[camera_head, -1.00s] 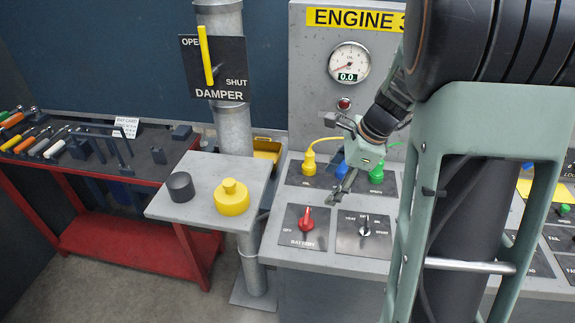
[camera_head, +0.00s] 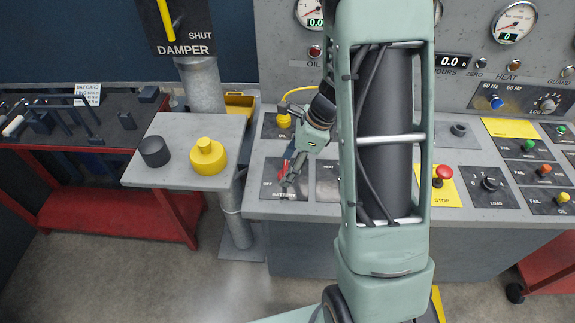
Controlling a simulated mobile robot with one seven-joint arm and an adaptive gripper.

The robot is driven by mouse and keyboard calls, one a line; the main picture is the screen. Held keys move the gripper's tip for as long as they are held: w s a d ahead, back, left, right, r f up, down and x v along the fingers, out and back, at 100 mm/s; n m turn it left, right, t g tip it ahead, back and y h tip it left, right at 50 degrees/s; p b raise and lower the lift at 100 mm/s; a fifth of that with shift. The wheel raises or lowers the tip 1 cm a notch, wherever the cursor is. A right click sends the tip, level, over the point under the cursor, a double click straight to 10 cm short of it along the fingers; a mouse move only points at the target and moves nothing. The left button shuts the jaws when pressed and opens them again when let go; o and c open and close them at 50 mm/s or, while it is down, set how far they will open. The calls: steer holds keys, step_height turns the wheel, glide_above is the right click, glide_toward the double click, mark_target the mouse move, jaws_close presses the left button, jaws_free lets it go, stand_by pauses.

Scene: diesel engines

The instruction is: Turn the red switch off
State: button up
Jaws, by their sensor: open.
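The red switch (camera_head: 284,171) is a rotary knob on a dark plate (camera_head: 274,188) marked OFF and BATTERY, at the front left of the grey console. My gripper (camera_head: 287,178) is right at the knob, coming down from the upper right. Its fingers are open, and they partly hide the knob. I cannot tell whether the fingers touch it or which way the knob points.
A grey side table (camera_head: 146,183) at left holds a black cylinder (camera_head: 154,151) and a yellow knobbed piece (camera_head: 208,157). A red STOP button (camera_head: 443,173) and several small switches lie to the right. My arm hides the console's middle.

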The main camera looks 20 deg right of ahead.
steer(key=shift+a+f, duration=0.1)
steer(key=shift+f, duration=0.05)
steer(key=shift+c, duration=0.5)
steer(key=c, duration=1.1)
steer(key=shift+o, duration=0.2)
steer(key=n+g, duration=0.1)
steer(key=n, duration=0.2)
steer(key=shift+w+n, duration=0.15)
steer(key=shift+n, duration=0.25)
steer(key=n+g, duration=0.1)
steer(key=n, duration=0.1)
steer(key=n+g, duration=0.1)
steer(key=n, duration=0.2)
steer(key=shift+w+n+g, duration=0.15)
steer(key=shift+n+g, duration=0.15)
steer(key=n+g+h, duration=0.1)
steer(key=n, duration=0.3)
steer(key=shift+w+a, duration=0.1)
steer(key=shift+a, duration=0.05)
steer(key=shift+n+g+h+b, duration=0.15)
steer(key=shift+n+g+h, duration=0.25)
steer(key=shift+n, duration=0.7)
steer(key=shift+n+g+h+b, duration=0.2)
steer(key=shift+n+h, duration=0.3)
steer(key=shift+n, duration=0.6)
